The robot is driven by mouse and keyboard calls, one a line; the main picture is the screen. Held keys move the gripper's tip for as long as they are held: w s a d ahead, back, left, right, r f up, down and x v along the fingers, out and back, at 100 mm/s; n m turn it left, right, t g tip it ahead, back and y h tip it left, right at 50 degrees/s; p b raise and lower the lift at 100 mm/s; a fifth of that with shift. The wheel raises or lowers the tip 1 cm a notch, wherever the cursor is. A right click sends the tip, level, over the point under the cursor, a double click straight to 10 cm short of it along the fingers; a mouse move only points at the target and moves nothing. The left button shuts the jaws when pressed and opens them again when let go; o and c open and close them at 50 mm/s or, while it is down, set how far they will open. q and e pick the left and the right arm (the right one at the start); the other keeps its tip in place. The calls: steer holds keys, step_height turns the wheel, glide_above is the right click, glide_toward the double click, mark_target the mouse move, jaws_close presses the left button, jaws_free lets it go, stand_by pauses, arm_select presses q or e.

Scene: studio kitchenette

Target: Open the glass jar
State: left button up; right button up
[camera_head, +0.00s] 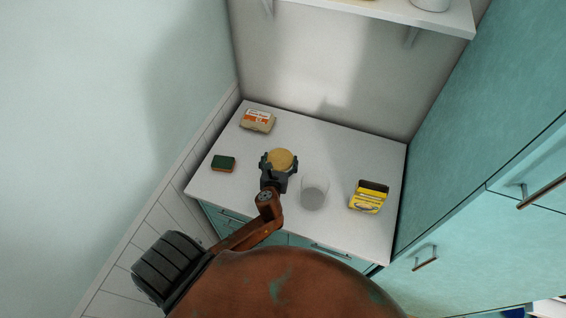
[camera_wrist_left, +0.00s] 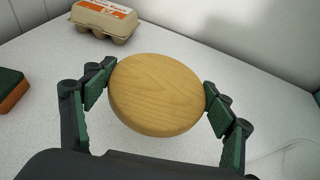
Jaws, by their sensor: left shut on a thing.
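The round wooden lid (camera_head: 281,159) is held between the two fingers of my left gripper (camera_head: 279,162). In the left wrist view the lid (camera_wrist_left: 157,92) fills the space between the green finger pads, one on each side. The clear glass jar (camera_head: 313,192) stands on the counter to the right of the gripper, apart from the lid, with its top uncovered. A faint glass edge shows at the lower right of the left wrist view. The frames do not show clearly how high the lid is above the counter. My right gripper is not in view.
On the white counter (camera_head: 340,150) are an egg carton (camera_head: 258,121) at the back left, a green and orange sponge (camera_head: 223,163) at the left, and a yellow box (camera_head: 368,197) at the right. A wall shelf (camera_head: 400,12) hangs above. The back middle of the counter is clear.

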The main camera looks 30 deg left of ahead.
mark_target(281, 159)
arm_select(q)
steer(key=w+f, duration=0.1)
steer(key=a+f, duration=0.1)
steer(key=f, duration=0.1)
steer(key=w+f, duration=0.1)
steer(key=shift+w+a+f+b, duration=0.2)
steer(key=shift+w+b, duration=0.15)
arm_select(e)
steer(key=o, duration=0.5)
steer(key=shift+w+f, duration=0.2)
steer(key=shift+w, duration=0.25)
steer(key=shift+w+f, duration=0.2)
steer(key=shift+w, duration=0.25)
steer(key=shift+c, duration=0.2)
arm_select(q)
steer(key=shift+w+a+f, duration=0.2)
steer(key=shift+w+f, duration=0.15)
steer(key=shift+f, duration=0.05)
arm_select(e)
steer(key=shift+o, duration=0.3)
arm_select(q)
step_height(281, 159, down, 2)
steer(key=shift+f+b, duration=0.25)
steer(key=shift+b, duration=0.1)
steer(key=shift+f, duration=0.4)
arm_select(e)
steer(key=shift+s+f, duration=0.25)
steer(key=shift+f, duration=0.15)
